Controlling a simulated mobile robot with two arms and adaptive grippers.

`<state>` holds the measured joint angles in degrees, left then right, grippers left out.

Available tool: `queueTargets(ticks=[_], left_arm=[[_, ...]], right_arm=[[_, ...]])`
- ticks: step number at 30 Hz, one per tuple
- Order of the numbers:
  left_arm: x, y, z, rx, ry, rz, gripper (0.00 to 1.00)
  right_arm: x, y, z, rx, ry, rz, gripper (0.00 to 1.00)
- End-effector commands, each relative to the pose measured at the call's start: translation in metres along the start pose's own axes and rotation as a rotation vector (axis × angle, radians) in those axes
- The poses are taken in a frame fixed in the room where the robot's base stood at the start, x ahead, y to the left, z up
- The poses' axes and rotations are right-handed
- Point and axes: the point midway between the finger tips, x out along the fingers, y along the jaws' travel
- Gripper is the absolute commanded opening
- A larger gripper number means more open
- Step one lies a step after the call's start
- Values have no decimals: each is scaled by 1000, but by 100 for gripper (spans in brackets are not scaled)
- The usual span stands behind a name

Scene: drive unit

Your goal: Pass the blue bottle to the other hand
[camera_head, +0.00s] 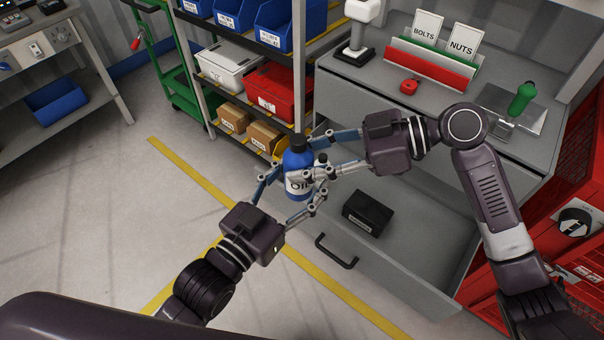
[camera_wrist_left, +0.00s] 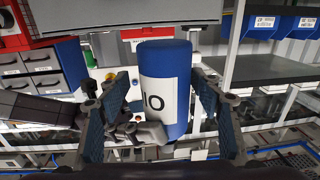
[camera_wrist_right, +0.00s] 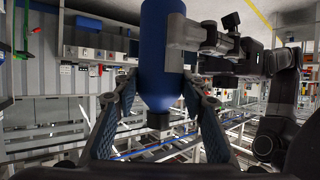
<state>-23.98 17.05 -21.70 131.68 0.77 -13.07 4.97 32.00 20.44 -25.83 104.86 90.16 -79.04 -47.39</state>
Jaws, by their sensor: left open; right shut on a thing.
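The blue bottle (camera_head: 298,165) has a dark cap and a white label reading "OIL". It is held upright in the air in the head view. My right gripper (camera_head: 318,152) reaches it from the right and is shut on its upper part. My left gripper (camera_head: 288,192) comes from the lower left, with its open fingers on either side of the bottle's lower part. In the left wrist view the bottle (camera_wrist_left: 165,88) stands between the left fingers, with a gap to the left finger. In the right wrist view the bottle (camera_wrist_right: 161,55) is between the right fingers, cap end lowest in the picture.
An open drawer (camera_head: 420,262) with a black box (camera_head: 367,213) inside lies below and right of the grippers. A shelf holds blue bins (camera_head: 280,25), a red case (camera_head: 270,88) and cardboard boxes (camera_head: 233,117).

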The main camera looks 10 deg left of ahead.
Motion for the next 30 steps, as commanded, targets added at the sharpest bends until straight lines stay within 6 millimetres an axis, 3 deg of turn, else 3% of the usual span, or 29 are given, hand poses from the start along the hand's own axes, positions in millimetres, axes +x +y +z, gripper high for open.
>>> queueTargets(ticks=[2, 17, 18, 23, 30], left_arm=[[0, 0, 0, 0, 0, 0, 59], [0, 3, -1, -3, 3, 6, 4], [0, 3, -3, -3, 7, 6, 4], [0, 2, -2, -2, 6, 4, 4], [0, 1, -2, 0, 4, 1, 4]], right_arm=[[0, 0, -1, -1, 2, 1, 5], [1, 0, -2, -3, 6, 2, 5], [1, 0, -2, -3, 6, 2, 42], [0, 1, -2, -2, 4, 2, 59], [0, 0, -1, 0, 2, 1, 59]])
